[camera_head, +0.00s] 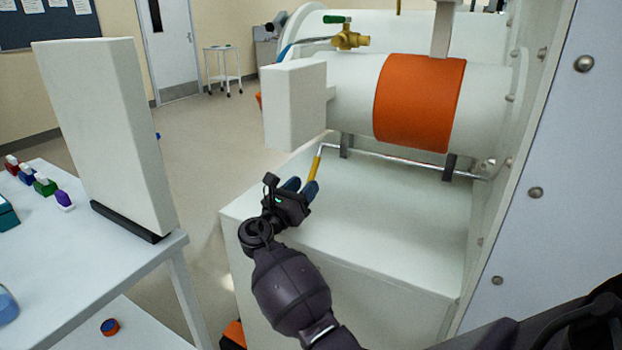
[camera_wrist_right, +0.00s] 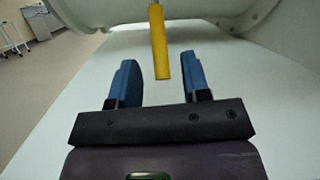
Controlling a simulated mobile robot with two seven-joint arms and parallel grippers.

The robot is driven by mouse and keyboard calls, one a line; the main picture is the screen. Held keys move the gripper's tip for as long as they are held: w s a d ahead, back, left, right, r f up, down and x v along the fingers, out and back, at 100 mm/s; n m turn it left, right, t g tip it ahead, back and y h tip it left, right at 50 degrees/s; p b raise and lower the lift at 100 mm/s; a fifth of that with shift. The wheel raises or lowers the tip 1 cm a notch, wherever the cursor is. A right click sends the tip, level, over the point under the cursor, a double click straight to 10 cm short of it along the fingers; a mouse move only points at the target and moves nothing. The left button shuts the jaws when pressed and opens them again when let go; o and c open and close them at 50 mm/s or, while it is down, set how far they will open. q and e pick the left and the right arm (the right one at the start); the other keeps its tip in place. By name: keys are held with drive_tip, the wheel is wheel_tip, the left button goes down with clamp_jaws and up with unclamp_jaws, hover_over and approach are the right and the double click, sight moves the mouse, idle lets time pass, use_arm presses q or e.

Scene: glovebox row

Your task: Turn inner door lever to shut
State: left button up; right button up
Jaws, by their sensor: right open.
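The lever has a yellow grip (camera_head: 314,168) on a thin metal rod (camera_head: 385,160) that runs under the white cylinder. The grip points down and slightly left in the head view. My right gripper (camera_head: 300,186) is open, its blue fingers close to the grip's lower end. In the right wrist view the yellow grip (camera_wrist_right: 159,45) hangs down, its lower end appearing between the two open fingertips of the right gripper (camera_wrist_right: 160,75). The inner door itself cannot be made out. My left gripper is out of view.
The white cylinder (camera_head: 350,85) with an orange band (camera_head: 419,103) and a square white end block (camera_head: 295,105) sits above a white box (camera_head: 390,220). A brass valve (camera_head: 349,39) is behind. A table (camera_head: 110,240) with a tall white panel (camera_head: 105,130) stands left.

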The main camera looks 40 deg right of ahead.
drive_tip(key=v, duration=0.6)
drive_tip(key=shift+s+a+f, duration=0.15)
drive_tip(key=shift+a, duration=0.2)
idle(0.6)
